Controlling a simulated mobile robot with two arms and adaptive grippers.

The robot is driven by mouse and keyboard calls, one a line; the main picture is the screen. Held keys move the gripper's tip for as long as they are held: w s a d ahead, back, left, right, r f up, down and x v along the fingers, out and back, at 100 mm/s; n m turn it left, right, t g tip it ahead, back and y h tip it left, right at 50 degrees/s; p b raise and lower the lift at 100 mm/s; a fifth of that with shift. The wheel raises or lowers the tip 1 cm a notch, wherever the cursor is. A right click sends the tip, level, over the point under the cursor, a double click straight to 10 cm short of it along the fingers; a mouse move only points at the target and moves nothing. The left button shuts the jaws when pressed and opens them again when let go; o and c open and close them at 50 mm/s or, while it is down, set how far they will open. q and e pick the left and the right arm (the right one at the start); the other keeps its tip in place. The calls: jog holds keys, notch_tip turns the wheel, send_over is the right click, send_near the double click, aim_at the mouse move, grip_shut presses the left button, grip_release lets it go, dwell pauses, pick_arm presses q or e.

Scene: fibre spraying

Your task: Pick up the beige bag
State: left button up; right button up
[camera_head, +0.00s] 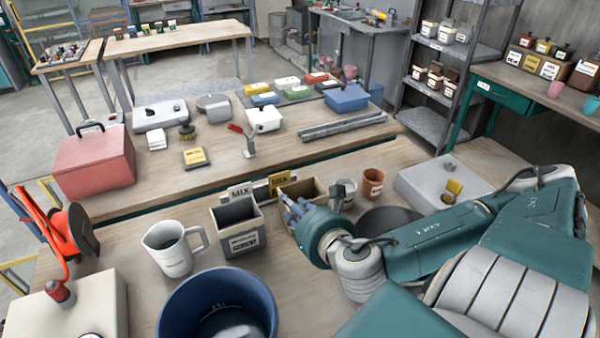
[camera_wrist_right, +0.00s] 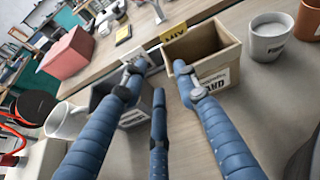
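A beige open-topped container (camera_head: 313,188) with a white label stands on the near table, partly hidden by my right gripper in the head view. It is the only beige bag-like thing I can make out. The right wrist view shows its open top and front (camera_wrist_right: 224,66), looking stiff and boxy. My right gripper (camera_head: 289,203) is in front of and above it. In the right wrist view its blue fingers (camera_wrist_right: 158,82) are spread apart with nothing between them; one fingertip is near the container's left side. Whether it touches is unclear. My left gripper is not in view.
A grey container (camera_head: 238,228) stands just left of the beige one, with MIX signs behind. A white jug (camera_head: 172,248), blue bucket (camera_head: 218,308), white cup (camera_head: 343,192) and brown cup (camera_head: 372,182) stand around. A pink box (camera_head: 95,163) is farther back.

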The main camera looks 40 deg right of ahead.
jog(key=b+x, duration=0.1)
jog(key=x, duration=0.8)
jog(key=shift+f+b, duration=0.3)
jog(key=shift+b, duration=0.1)
jog(key=shift+s+d, duration=0.1)
jog(key=shift+s, duration=0.1)
grip_shut()
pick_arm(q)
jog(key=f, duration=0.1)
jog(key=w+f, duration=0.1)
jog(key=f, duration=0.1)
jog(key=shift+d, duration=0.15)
pick_arm(e)
jog(key=shift+r, duration=0.15)
